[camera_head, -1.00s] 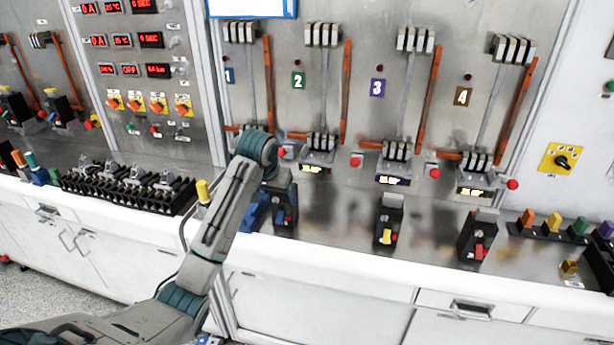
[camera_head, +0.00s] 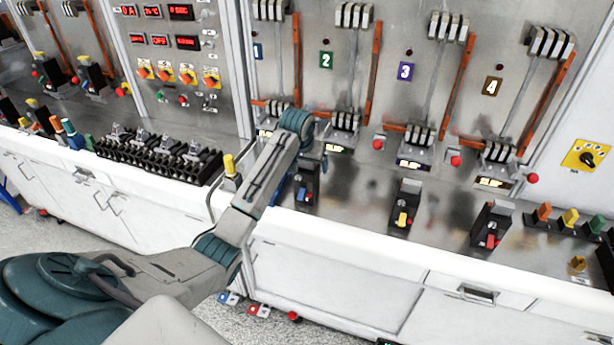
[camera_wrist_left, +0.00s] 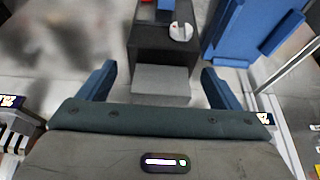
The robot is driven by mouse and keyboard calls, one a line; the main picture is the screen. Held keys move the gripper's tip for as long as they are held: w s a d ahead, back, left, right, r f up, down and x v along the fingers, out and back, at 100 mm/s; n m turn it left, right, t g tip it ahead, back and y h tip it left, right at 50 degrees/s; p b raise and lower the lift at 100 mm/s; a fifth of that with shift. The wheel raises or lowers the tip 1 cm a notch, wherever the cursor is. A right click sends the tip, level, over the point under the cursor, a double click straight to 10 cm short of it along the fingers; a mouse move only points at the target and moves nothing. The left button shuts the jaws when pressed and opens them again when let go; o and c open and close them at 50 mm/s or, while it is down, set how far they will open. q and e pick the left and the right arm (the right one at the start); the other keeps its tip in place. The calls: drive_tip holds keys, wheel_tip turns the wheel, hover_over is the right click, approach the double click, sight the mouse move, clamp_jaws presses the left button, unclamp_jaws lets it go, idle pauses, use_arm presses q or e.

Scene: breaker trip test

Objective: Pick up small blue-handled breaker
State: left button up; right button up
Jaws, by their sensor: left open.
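The small blue-handled breaker (camera_head: 306,186) stands on the steel counter below the first lever switch. It has a dark body and a small blue handle. My left arm reaches over the counter, and its wrist hides part of the area behind the breaker. In the left wrist view, my left gripper (camera_wrist_left: 158,70) is open, with one blue finger on each side of the breaker's grey end block (camera_wrist_left: 160,80). The breaker's dark body (camera_wrist_left: 150,38) extends beyond the fingertips. I cannot tell whether the fingers touch it. My right gripper is not in view.
A yellow-handled breaker (camera_head: 403,208) and a red-handled breaker (camera_head: 491,226) stand to the right. A blue object (camera_wrist_left: 252,28) is close beside the breaker in the wrist view. A black terminal rack (camera_head: 160,155) lies left. Lever switches line the panel behind.

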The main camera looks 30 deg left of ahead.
use_arm(q)
drive_tip(key=shift+x, duration=0.9)
drive_tip(key=shift+r, duration=0.1)
clamp_jaws()
drive_tip(key=shift+r, duration=0.1)
